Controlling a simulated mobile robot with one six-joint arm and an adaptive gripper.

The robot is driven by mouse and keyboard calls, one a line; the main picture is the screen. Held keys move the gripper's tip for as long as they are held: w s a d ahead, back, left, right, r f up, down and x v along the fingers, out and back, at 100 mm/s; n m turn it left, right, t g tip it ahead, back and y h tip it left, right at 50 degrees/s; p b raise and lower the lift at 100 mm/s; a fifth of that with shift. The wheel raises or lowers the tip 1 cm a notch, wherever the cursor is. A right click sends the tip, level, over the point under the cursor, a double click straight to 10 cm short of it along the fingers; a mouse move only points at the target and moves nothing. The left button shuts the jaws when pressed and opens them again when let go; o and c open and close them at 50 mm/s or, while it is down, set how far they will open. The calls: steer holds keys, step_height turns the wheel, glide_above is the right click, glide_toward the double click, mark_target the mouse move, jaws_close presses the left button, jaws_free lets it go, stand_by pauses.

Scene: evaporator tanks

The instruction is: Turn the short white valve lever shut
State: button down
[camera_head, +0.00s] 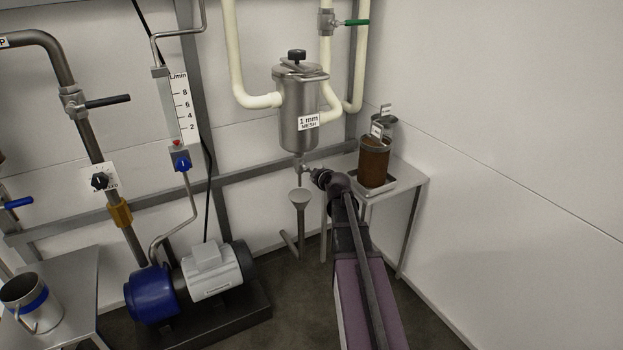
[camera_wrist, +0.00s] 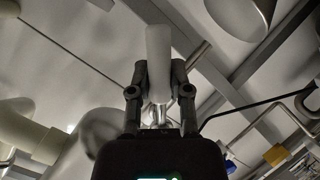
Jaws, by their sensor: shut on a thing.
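The short white valve lever (camera_wrist: 158,55) stands between the two fingers of my gripper (camera_wrist: 159,75) in the wrist view, and the fingers are shut on it from both sides. In the head view my gripper (camera_head: 315,174) is at the small valve (camera_head: 302,167) under the steel strainer pot (camera_head: 299,110) marked "1 mm mesh". The lever is hidden there behind my gripper and arm. The valve body shows only in part between the fingers in the wrist view, so how far the lever is turned cannot be told.
A funnel (camera_head: 300,196) stands just below the valve. A side table (camera_head: 405,180) with a brown-filled jar (camera_head: 373,160) is close on the right of my arm. A grey frame rail (camera_head: 245,173) runs behind. A pump (camera_head: 210,272) stands on the floor at the left.

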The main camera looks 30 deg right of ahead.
steer(key=shift+d+r, duration=0.1)
steer(key=shift+d, duration=0.1)
steer(key=c, duration=0.5)
jaws_free()
steer(key=shift+c, duration=0.2)
steer(key=shift+a, duration=0.1)
steer(key=shift+c, duration=0.2)
